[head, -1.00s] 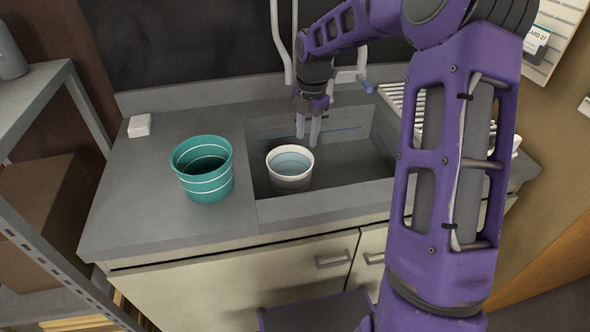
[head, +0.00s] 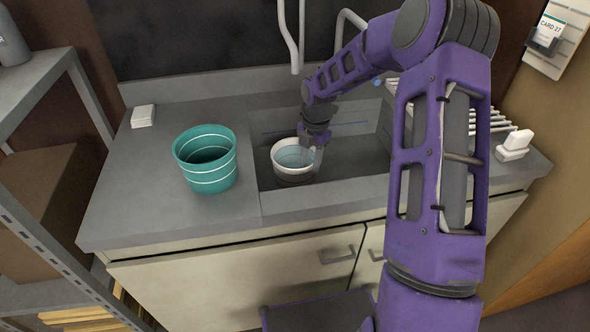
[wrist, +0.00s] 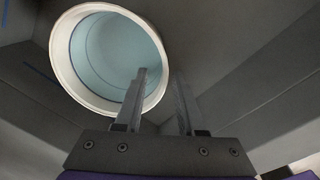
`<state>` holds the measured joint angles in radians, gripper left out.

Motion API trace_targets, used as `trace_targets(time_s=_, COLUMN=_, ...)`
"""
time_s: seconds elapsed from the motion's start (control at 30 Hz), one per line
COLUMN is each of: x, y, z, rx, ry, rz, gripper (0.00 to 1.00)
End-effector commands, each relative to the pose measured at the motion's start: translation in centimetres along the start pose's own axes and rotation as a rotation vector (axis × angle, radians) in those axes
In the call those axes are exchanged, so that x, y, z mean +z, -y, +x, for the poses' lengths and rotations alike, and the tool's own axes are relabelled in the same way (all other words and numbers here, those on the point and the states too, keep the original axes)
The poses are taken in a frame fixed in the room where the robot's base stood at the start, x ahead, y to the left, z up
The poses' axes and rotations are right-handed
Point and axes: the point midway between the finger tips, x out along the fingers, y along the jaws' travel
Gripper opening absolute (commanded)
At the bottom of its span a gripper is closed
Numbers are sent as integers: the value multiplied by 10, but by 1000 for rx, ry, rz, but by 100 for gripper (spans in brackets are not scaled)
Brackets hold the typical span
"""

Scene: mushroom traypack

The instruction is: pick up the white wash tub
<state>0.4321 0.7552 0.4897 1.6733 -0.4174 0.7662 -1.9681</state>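The white wash tub (head: 291,173) stands upright in the sink, near its left end. It has a white rim, a pale blue inside and a greyish lower wall. My gripper (head: 313,155) points down at the tub's right rim, overlapping it in the head view. In the wrist view the tub (wrist: 110,55) fills the upper left. There my gripper (wrist: 161,78) is open, with one finger in front of the tub's opening and the other outside it to the right. The rim runs between the fingers, but I cannot tell whether either finger touches it.
A teal bucket with white bands (head: 207,172) stands on the counter (head: 140,205) left of the sink (head: 350,187). A white block (head: 143,116) lies at the counter's back left. A faucet (head: 291,40) rises behind the sink. A drying rack (head: 485,121) is at right.

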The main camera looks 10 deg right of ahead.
Motion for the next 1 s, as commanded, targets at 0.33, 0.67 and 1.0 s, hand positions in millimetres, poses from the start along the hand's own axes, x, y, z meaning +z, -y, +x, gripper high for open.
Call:
trace_targets(time_s=0.33, x=5, y=2, z=44, rx=0, ry=0, rz=-1, gripper=38)
trace_targets(time_s=0.67, x=5, y=2, z=44, rx=0, ry=0, rz=0, gripper=12)
trace_targets(time_s=1.0, x=5, y=2, z=43, rx=0, ry=0, rz=0, gripper=0)
